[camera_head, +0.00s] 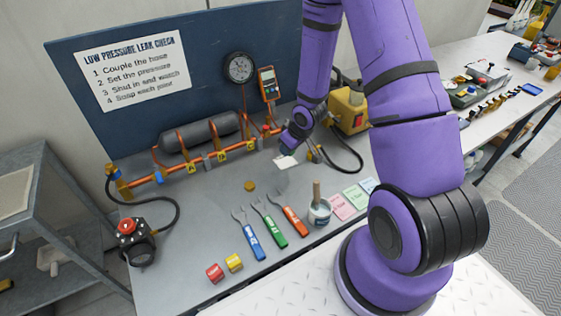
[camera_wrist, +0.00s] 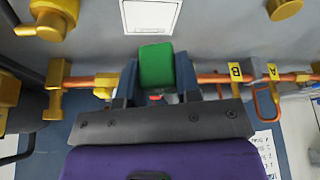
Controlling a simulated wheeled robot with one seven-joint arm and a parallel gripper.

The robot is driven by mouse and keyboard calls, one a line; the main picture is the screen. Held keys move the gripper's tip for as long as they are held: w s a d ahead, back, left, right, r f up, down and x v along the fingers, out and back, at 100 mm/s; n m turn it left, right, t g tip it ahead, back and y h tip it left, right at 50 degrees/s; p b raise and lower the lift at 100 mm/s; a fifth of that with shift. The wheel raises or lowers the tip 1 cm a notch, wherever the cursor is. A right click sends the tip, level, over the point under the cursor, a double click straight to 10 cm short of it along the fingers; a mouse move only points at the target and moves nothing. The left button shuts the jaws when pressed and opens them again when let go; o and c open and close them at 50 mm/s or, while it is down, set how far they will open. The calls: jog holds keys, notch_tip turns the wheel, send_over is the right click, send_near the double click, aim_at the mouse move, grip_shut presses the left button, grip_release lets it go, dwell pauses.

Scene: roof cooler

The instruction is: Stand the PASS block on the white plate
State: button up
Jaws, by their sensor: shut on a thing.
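The green block, which I take as the PASS block, (camera_wrist: 156,66) is between my gripper's fingers (camera_wrist: 160,92) in the wrist view, and they are shut on it. No lettering shows on the face in view. The white plate (camera_wrist: 150,14) lies just beyond the block at the top of that view, cut off by the picture edge. In the head view the white plate (camera_head: 285,162) lies on the bench just below my gripper (camera_head: 287,148). My wrist hides the block there. I cannot tell how high the block is above the bench.
An orange pipe (camera_head: 178,170) with yellow valves and a grey cylinder (camera_head: 211,132) runs along the back board, close to my gripper. A yellow box (camera_head: 347,110) stands to the right. Wrenches (camera_head: 270,224), a brush pot (camera_head: 319,211), red (camera_head: 214,272) and yellow blocks (camera_head: 234,262) lie in front.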

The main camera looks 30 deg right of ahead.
jog(key=s+d+n, duration=0.1)
jog(key=s, duration=0.3)
jog(key=s+d+n+y, duration=0.1)
jog(key=s+n, duration=0.1)
jog(key=s, duration=0.2)
jog(key=s+d+f+n+y, duration=0.1)
jog(key=s+n, duration=0.1)
jog(key=s, duration=0.2)
jog(key=shift+s+d+f+g, duration=0.1)
jog(key=shift+s+d+g, duration=0.05)
jog(key=shift+d+g, duration=0.2)
jog(key=shift+a+n, duration=0.1)
jog(key=shift+n, duration=0.2)
send_over(282, 160)
jog(key=s, duration=0.2)
jog(key=shift+w+d+f, duration=0.25)
jog(key=shift+d+f, duration=0.15)
jog(key=shift+f, duration=0.3)
jog(key=shift+w+a+f, duration=0.1)
jog(key=shift+w+f, duration=0.1)
jog(key=shift+f, duration=1.55)
jog(key=shift+f, duration=0.1)
jog(key=o, duration=0.9)
